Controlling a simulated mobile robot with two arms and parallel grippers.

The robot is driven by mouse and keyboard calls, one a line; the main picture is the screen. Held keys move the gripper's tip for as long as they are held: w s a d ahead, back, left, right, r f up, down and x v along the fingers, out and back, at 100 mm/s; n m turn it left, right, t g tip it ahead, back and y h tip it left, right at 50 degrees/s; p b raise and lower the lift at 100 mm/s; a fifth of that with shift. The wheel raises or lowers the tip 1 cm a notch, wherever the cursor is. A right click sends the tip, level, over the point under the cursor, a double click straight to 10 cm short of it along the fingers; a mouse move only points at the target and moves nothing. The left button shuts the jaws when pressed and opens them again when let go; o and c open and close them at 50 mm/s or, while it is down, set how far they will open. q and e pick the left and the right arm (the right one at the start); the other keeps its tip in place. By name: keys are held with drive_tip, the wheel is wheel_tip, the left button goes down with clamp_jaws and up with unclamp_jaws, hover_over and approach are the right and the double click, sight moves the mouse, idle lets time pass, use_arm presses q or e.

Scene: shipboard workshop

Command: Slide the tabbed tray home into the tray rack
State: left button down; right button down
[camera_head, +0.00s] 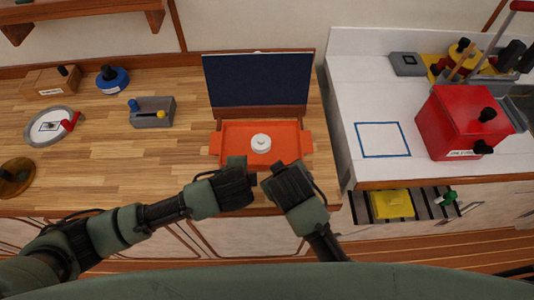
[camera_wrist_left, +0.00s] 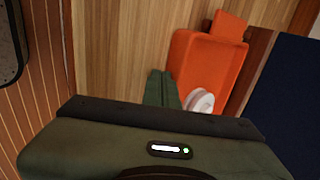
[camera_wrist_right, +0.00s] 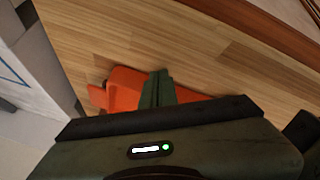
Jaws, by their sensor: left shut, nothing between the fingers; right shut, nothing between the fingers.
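The orange tabbed tray (camera_head: 236,135) lies on the wooden counter, one tab at each side. A white round piece (camera_head: 261,143) sits on it. The tray rack (camera_head: 257,80), seen as a dark blue panel with a wooden frame, stands directly behind it; its inside is hidden. My left gripper (camera_head: 237,162) is shut and empty at the tray's front edge, left of its middle. My right gripper (camera_head: 278,166) is shut and empty at the same edge, further right. The tray also shows in the left wrist view (camera_wrist_left: 207,62) and right wrist view (camera_wrist_right: 125,84); contact is unclear.
A grey block with blue and yellow knobs (camera_head: 152,112), a blue round pot (camera_head: 112,80) and a round dial (camera_head: 54,125) stand on the counter to the left. A red box (camera_head: 459,122) stands on the white counter at right.

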drive_tip(key=shift+w, duration=1.05)
use_arm(q)
drive_tip(key=shift+w, duration=0.25)
idle(0.4)
drive_tip(key=shift+w, duration=0.4)
drive_tip(key=shift+w, duration=0.7)
drive_tip(key=shift+s, duration=0.15)
